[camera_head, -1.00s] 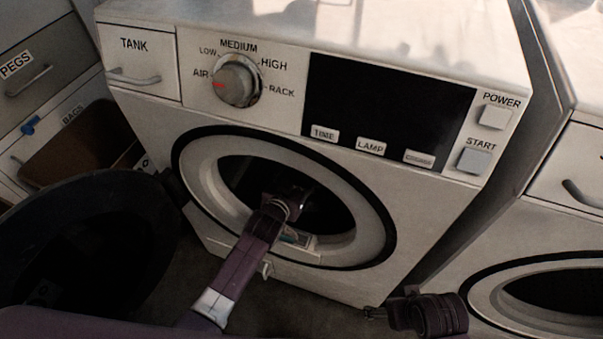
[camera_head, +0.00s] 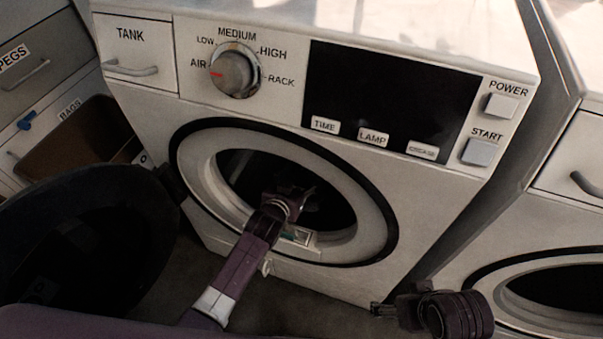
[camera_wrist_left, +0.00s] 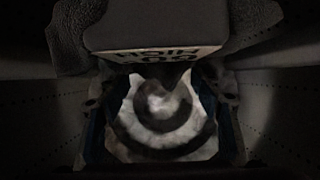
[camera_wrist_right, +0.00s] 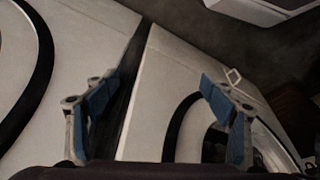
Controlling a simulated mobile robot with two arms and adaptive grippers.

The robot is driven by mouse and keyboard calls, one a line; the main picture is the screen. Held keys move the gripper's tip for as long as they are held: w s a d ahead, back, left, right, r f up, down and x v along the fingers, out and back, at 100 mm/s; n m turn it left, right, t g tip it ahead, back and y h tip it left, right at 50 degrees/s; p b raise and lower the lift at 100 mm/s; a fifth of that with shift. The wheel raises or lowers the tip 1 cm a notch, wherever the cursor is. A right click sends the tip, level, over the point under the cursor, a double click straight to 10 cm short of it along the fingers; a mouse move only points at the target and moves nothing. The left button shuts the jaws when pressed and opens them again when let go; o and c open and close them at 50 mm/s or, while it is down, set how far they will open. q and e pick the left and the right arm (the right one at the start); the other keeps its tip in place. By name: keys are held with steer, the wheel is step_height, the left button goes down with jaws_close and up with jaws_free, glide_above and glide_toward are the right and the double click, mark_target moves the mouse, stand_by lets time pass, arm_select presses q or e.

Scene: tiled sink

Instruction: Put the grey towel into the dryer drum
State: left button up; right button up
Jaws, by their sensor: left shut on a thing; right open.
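My left gripper (camera_head: 290,205) reaches through the dryer's round opening (camera_head: 240,165) into the dark drum (camera_head: 325,200). In the left wrist view, the perforated drum wall (camera_wrist_left: 272,115) surrounds it. The left gripper is shut on the towel, though shadow hides the contact. My right gripper (camera_wrist_right: 158,92) is open and empty, low in front of the gap between the two machines.
The dryer door (camera_head: 80,235) stands swung open at the left. The dryer's panel has a dial (camera_head: 235,72) and several buttons. A second machine (camera_head: 560,230) stands at the right.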

arm_select(q)
steer(key=shift+f, duration=0.2)
steer(key=o, duration=1.5)
steer(key=shift+f, duration=0.1)
arm_select(e)
steer(key=shift+v, duration=1)
arm_select(q)
steer(key=shift+f, duration=0.1)
arm_select(e)
steer(key=shift+d, duration=0.1)
steer(key=shift+w, duration=0.15)
arm_select(q)
steer(key=v, duration=1.2)
